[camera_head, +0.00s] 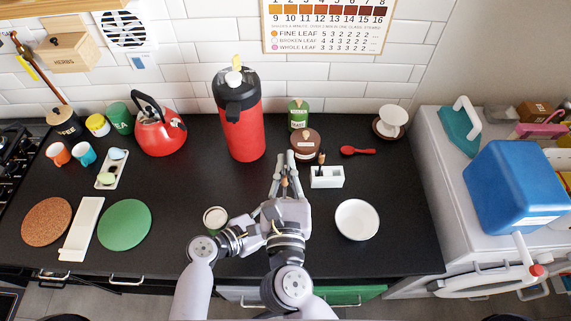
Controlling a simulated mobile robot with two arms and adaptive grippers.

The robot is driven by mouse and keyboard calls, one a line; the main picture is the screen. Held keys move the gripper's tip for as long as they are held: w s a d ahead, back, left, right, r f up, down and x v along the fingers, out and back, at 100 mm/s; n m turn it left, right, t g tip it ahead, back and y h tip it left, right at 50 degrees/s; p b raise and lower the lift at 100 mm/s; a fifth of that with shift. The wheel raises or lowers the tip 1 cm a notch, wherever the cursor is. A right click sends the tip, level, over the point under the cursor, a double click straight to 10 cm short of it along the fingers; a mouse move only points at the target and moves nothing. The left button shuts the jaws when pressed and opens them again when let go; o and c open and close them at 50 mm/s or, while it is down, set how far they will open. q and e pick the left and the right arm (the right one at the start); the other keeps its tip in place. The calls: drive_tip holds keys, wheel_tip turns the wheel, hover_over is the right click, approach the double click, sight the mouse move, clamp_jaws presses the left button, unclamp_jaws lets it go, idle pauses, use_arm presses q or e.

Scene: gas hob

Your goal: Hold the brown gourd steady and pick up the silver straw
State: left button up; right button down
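A round brown vessel (305,146) with a tan mark on top stands at the back of the dark counter, right of the red flask; it looks like the gourd. I cannot clearly make out the silver straw. My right gripper (285,161) reaches forward, its slim grey fingers pointing up the picture, with tips just left of and in front of the brown vessel. Small brown bits show between the fingers, too small to identify. I cannot tell whether the fingers touch the vessel. My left arm comes in from the left and overlaps the right one, so its gripper cannot be separated clearly.
A tall red flask (243,132) and green can (298,116) stand behind. A white caddy (328,181), red spoon (357,150) and white bowl (357,220) lie to the right. A small round pot (214,217) stands beside my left arm.

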use_arm(q)
drive_tip(key=o, duration=1.3)
drive_tip(key=v, duration=1.2)
